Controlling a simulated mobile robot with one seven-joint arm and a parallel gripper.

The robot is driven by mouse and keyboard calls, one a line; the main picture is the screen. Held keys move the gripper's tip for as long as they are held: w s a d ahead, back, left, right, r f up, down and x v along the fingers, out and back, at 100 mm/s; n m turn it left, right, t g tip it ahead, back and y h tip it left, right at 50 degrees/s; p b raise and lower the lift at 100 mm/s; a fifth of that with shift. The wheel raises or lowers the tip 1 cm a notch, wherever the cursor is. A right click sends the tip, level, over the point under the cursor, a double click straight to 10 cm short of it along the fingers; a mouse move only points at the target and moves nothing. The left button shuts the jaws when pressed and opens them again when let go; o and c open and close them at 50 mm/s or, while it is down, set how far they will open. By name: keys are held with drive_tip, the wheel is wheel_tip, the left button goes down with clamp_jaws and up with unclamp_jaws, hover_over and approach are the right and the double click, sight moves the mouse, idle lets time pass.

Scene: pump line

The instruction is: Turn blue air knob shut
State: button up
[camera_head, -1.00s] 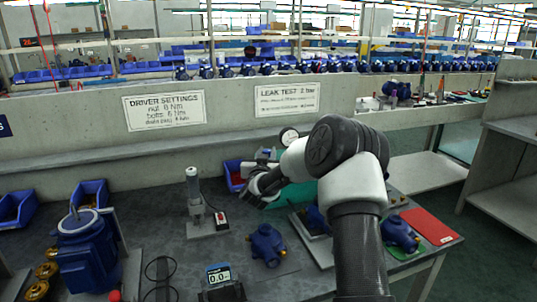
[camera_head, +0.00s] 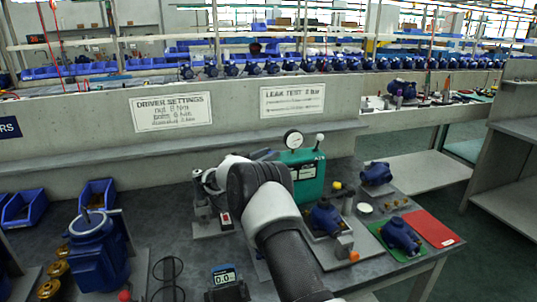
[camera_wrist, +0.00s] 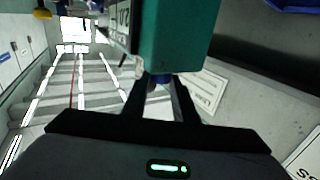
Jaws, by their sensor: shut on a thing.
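The blue air knob (camera_wrist: 158,78) sticks out of the teal tester box (camera_wrist: 178,38). In the wrist view my gripper (camera_wrist: 157,86) has one dark finger on each side of the knob and is shut on it. How far the knob is turned cannot be told. In the head view the teal tester box (camera_head: 310,182) stands at the back of the bench with a round gauge (camera_head: 293,139) and a ball-topped lever (camera_head: 319,141). My arm hides the knob and my gripper in that view.
A grey press stand (camera_head: 203,210) is close to the left of my arm. Right of the tester are a blue pump in a fixture (camera_head: 326,218), a pump on a green mat (camera_head: 401,236) and a red mat (camera_head: 434,229). The low concrete wall (camera_head: 236,130) is behind.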

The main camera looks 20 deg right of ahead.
drive_tip(key=shift+f, duration=0.1)
idle(0.3)
drive_tip(key=o, duration=1)
drive_tip(key=shift+d, duration=0.1)
drive_tip(key=shift+o, duration=0.2)
drive_tip(key=p+v, duration=0.1)
drive_tip(key=v, duration=0.6)
drive_tip(key=shift+a, duration=0.25)
